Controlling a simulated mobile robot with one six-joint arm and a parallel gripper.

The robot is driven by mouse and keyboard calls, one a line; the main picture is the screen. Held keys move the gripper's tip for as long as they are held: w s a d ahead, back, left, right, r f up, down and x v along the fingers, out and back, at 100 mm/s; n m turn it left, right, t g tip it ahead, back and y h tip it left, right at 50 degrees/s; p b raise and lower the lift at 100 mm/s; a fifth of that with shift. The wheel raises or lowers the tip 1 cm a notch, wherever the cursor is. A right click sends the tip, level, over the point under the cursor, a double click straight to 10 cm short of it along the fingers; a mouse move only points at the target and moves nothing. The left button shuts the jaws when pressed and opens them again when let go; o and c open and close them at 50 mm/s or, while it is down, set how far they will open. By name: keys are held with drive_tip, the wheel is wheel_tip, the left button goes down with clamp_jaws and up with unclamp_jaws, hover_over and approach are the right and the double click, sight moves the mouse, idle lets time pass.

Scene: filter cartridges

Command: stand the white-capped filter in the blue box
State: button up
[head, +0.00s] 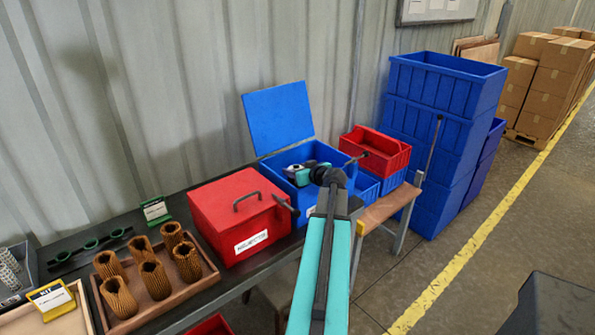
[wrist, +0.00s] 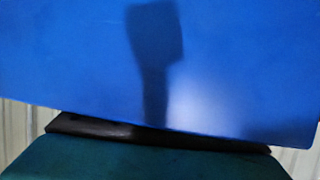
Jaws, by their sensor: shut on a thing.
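The blue box (head: 339,187) stands on the dark bench with its lid (head: 279,118) raised at the back. My gripper (head: 297,171) is over the box's opening, low near its left side. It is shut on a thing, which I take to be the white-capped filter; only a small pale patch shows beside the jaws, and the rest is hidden. I cannot tell whether it touches the box floor or stands upright. In the wrist view the blue lid (wrist: 230,70) fills most of the picture, with a shadow on it; the fingertips are not visible there.
A red lidded box (head: 238,215) with a handle stands close to the left of the blue box. A wooden tray (head: 152,315) of brown pleated filters is further left. A red bin (head: 376,153) and stacked blue crates (head: 440,125) are to the right.

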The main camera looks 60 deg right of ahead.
drive_tip(key=shift+s+a+f, duration=0.1)
drive_tip(key=shift+a+f, duration=0.2)
drive_tip(key=shift+f, duration=0.55)
drive_tip(key=o, duration=1.4)
drive_tip(key=shift+r+p, duration=0.3)
drive_tip(key=shift+p, duration=0.05)
drive_tip(key=shift+d+r+p, duration=0.1)
drive_tip(key=shift+r+p, duration=0.3)
drive_tip(key=shift+p, duration=0.4)
drive_tip(key=shift+s+b, duration=0.35)
drive_tip(key=b+v, duration=0.1)
drive_tip(key=v, duration=0.2)
drive_tip(key=b+v, duration=0.1)
drive_tip(key=v, duration=0.3)
drive_tip(key=r+v, duration=0.1)
drive_tip(key=v, duration=0.3)
drive_tip(key=shift+b, duration=0.4)
drive_tip(key=shift+w, duration=0.1)
